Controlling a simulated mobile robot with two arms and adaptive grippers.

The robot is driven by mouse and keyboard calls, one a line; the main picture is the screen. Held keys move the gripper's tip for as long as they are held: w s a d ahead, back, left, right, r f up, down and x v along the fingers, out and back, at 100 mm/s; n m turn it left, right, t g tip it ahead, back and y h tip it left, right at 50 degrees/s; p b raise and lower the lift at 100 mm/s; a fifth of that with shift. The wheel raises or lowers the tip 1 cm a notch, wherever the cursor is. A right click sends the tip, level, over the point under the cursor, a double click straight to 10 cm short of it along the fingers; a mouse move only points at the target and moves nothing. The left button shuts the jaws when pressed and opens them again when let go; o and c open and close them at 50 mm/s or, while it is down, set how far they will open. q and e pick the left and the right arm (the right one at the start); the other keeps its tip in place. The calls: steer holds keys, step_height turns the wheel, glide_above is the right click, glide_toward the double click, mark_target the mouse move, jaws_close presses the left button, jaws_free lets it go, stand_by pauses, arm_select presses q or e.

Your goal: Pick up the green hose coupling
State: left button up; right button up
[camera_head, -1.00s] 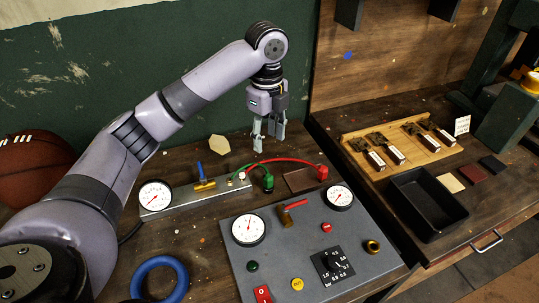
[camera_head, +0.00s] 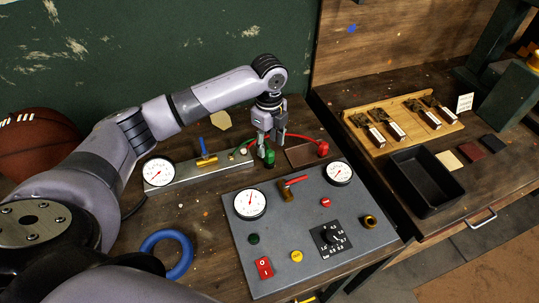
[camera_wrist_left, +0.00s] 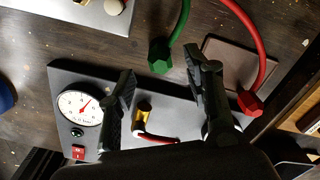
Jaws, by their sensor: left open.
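The green hose coupling (camera_head: 269,159) is at the end of a short green hose on the bench, behind the grey gauge panel. My left gripper (camera_head: 270,145) is open and points down right at the coupling, partly covering it in the head view. In the left wrist view the coupling (camera_wrist_left: 159,57) lies ahead of the open fingers (camera_wrist_left: 160,95), nearer the left finger's side of the gap, with nothing between the fingers. I cannot tell whether a finger touches it. My right gripper is not in view.
A red hose with a red coupling (camera_head: 322,149) lies right of the green one, by a flat brown plate (camera_head: 300,157). The grey panel (camera_head: 275,235) with gauges is in front. A metal manifold (camera_head: 190,174) with a blue-handled valve is left. A blue ring (camera_head: 151,243) lies front left.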

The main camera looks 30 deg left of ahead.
mark_target(269, 151)
arm_select(q)
step_height(269, 151, down, 5)
steer(key=shift+r+p, duration=0.1)
steer(key=shift+p, duration=0.55)
steer(key=shift+c, duration=0.5)
jaws_close()
